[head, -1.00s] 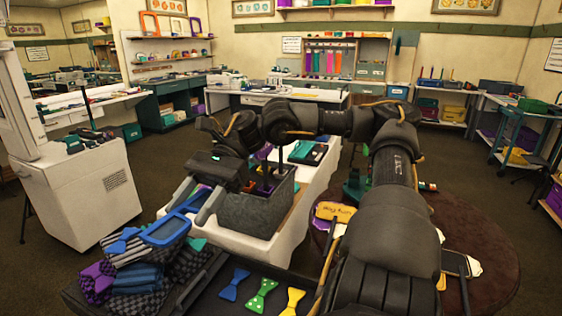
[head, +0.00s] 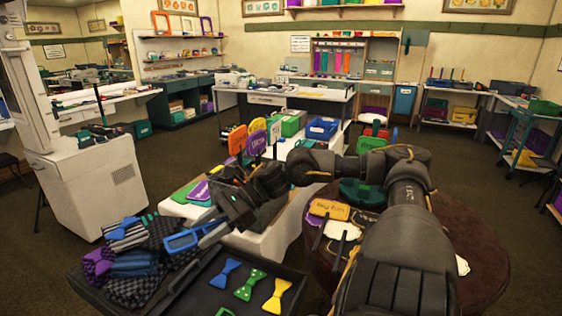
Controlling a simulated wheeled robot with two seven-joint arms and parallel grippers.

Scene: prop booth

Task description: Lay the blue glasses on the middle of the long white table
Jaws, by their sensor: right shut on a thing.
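The blue glasses (head: 182,242) are in my right gripper (head: 212,228), which is shut on them. They hang tilted in the air, in front of a pile of folded checked and striped cloths. A long white-covered table (head: 285,234) runs away from me just behind and to the right of the gripper. My right forearm and wrist hide part of its near half. My left gripper is out of view.
A dark tray (head: 258,262) with blue, green and yellow bow ties lies in front. Colored paddle signs, a green box (head: 293,122) and a blue bin (head: 322,128) crowd the table's far part. A round brown table (head: 488,270) stands right.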

